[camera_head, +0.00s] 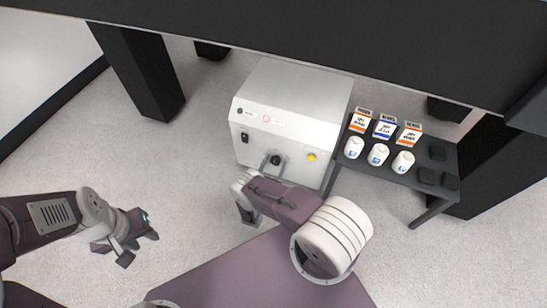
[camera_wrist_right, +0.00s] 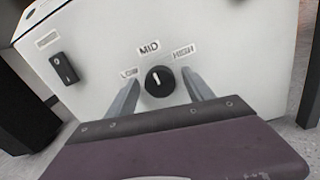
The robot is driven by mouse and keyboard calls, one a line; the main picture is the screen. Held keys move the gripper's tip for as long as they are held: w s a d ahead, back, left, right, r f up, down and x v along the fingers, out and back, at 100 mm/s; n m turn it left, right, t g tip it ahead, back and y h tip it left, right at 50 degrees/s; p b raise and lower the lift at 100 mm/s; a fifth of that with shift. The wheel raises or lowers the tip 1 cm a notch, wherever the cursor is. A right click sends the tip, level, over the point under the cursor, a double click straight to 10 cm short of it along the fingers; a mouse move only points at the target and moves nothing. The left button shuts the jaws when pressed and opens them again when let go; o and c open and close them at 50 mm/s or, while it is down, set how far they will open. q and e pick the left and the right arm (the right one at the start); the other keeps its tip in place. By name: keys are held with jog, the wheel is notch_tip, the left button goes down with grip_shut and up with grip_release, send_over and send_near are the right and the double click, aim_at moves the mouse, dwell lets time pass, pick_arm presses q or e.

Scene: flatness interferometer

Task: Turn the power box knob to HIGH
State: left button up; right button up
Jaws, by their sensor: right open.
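The power box (camera_head: 292,100) is a pale box on the floor. Its black round knob (camera_wrist_right: 159,81) sits on the front face, with LOW, MID and HIGH labels around it. The knob's white mark points up, toward MID. The knob also shows small in the head view (camera_head: 275,160). My right gripper (camera_wrist_right: 160,84) is open, with one finger on each side of the knob and visible gaps between. My left gripper (camera_head: 138,247) looks open and empty, over the floor at the left, well away from the box.
A dark side table (camera_head: 430,165) with small boxes and white bottles stands right of the power box. A black table leg (camera_head: 140,75) is at the left.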

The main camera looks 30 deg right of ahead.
grip_shut()
jog(key=shift+m, duration=0.3)
jog(key=m, duration=0.5)
jog(key=shift+m+p, duration=0.3)
jog(key=m, duration=0.6)
jog(key=shift+p, duration=0.3)
grip_release()
jog(key=shift+f, duration=0.1)
